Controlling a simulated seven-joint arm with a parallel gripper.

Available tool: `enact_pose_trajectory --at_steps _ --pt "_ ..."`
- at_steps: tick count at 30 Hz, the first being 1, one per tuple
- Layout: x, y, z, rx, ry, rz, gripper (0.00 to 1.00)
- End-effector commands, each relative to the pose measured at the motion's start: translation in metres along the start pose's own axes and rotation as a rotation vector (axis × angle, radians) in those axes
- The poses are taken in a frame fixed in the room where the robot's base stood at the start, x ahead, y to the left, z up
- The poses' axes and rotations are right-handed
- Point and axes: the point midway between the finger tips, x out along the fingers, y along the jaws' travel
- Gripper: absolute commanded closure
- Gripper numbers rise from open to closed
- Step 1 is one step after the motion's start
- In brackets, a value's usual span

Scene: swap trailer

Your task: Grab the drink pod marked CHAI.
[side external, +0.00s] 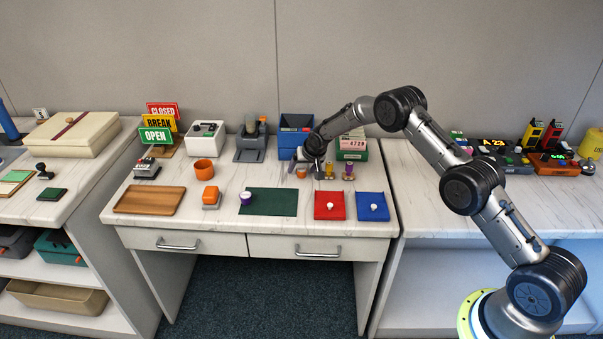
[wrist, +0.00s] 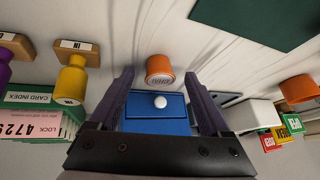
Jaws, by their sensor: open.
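A small orange drink pod (wrist: 160,68) with a printed label on its face shows in the wrist view. The label looks like CHAI but is too small to read surely. The pod also shows in the side view (side external: 301,173), on the table in front of the blue box. My gripper (wrist: 159,86) is open and empty, with its fingers pointing towards the pod. The pod lies just beyond the fingertips, between their lines. In the side view my gripper (side external: 298,163) is low, close behind the pod. I cannot tell if they touch.
A blue box (side external: 297,132) with a white knob stands behind the pod. Yellow and purple stamps (side external: 348,172) and a green card index (side external: 352,154) stand at the right. An orange cup (side external: 204,170) is left. A green mat (side external: 272,202) lies in front, with a purple pod (side external: 246,198) at its edge.

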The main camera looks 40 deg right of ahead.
Motion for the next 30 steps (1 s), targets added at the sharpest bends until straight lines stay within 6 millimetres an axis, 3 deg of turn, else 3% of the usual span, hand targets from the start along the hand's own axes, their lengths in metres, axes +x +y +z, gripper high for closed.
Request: enact_pose_trajectory --at_steps 6,7,20,30 --pt "0.0003 0.0000 -0.0003 0.000 0.000 0.000 0.19" --pt "0.0003 0.0000 -0.0002 0.000 0.000 0.000 0.22" --pt "0.0001 -0.0001 0.0000 -0.001 0.000 0.000 1.00" --pt "-0.0017 -0.0005 -0.0014 -0.001 0.001 0.000 1.00"
